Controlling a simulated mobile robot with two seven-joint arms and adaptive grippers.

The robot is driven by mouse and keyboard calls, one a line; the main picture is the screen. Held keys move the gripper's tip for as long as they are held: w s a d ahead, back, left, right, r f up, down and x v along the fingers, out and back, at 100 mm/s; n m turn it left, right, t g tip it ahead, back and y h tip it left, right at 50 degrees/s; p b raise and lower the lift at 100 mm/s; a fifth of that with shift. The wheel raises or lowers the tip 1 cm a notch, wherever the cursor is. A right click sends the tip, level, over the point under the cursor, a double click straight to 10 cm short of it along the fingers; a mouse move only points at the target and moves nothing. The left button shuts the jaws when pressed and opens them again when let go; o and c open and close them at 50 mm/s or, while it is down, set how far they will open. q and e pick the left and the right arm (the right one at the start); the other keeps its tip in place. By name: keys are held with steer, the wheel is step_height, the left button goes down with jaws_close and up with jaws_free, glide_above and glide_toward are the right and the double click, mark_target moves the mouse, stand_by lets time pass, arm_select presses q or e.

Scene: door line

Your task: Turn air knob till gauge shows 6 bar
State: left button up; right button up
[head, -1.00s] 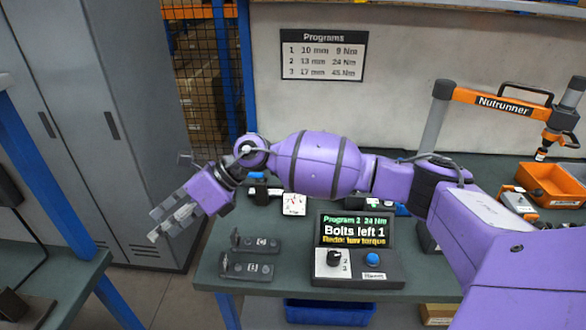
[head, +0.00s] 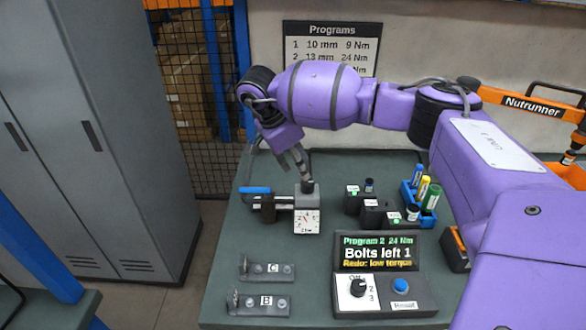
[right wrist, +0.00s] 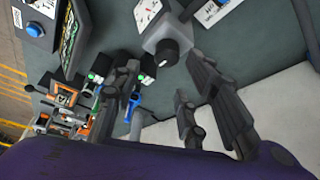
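The air unit is on the bench at the left-back in the head view. It has a white gauge (head: 306,222) with a red needle, too small to read, and a black knob (head: 307,187) on top. My right gripper (head: 301,165) is just above the knob, pointing down. In the right wrist view the knob (right wrist: 168,52) on its grey block shows between the open fingers (right wrist: 165,64), with no clear contact. Part of the gauge (right wrist: 147,10) shows at the top edge. My left gripper is not in view.
A controller (head: 380,295) reads "Bolts left 1". Brackets marked C (head: 268,271) and B (head: 262,303) lie at the front left. A blue-handled valve (head: 256,190) is close left.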

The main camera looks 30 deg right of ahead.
mark_target(307, 184)
steer(key=x, duration=0.6)
steer(key=shift+w+d+f, duration=0.15)
steer(key=shift+f, duration=0.2)
steer(key=shift+d+f, duration=0.15)
steer(key=shift+f, duration=0.3)
steer(key=shift+c, duration=0.4)
steer(key=shift+w+f, duration=0.1)
steer(key=c, duration=0.9)
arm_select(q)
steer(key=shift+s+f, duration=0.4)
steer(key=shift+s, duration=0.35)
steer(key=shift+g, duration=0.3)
arm_select(e)
steer(key=shift+f, duration=0.1)
